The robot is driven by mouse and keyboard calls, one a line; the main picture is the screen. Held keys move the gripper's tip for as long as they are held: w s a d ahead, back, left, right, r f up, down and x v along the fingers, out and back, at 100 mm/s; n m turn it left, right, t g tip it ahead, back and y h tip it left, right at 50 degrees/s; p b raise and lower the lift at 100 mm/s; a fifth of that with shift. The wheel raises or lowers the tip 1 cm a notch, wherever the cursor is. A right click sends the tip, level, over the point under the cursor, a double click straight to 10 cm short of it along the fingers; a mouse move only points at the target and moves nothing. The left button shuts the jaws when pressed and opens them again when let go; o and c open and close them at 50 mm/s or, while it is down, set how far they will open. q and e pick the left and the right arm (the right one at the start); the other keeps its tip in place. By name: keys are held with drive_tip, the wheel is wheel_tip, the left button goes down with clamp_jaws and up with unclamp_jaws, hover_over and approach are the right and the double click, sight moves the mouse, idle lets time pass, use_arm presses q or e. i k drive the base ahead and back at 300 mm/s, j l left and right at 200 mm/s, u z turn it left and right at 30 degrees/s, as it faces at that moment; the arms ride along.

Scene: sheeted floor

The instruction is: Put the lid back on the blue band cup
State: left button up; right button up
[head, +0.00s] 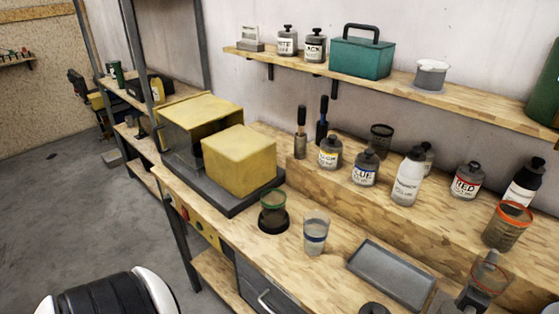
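The blue band cup (315,236) is a clear cup with a blue stripe. It stands upright on the workbench, left of the grey tray, and no lid shows on it. A dark round piece (374,309) lies at the bottom edge of the view, partly cut off; it looks like a lid, but I cannot be sure. At the lower right a dark grey shape (474,297), possibly my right gripper, is beside or in front of a clear cup with a reddish rim (491,272). Whether it grips that cup is unclear. My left gripper is not in view.
A green-banded cup (273,204) stands by a dark round base, near the yellow machine (238,160). The grey tray (392,274) looks empty. Labelled bottles and an orange-rimmed cup (507,228) stand on the raised ledge behind. Bare bench lies around the blue band cup.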

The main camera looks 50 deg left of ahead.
sight(316, 224)
drive_tip(key=j+u, duration=0.1)
drive_tip(key=u, duration=1.05)
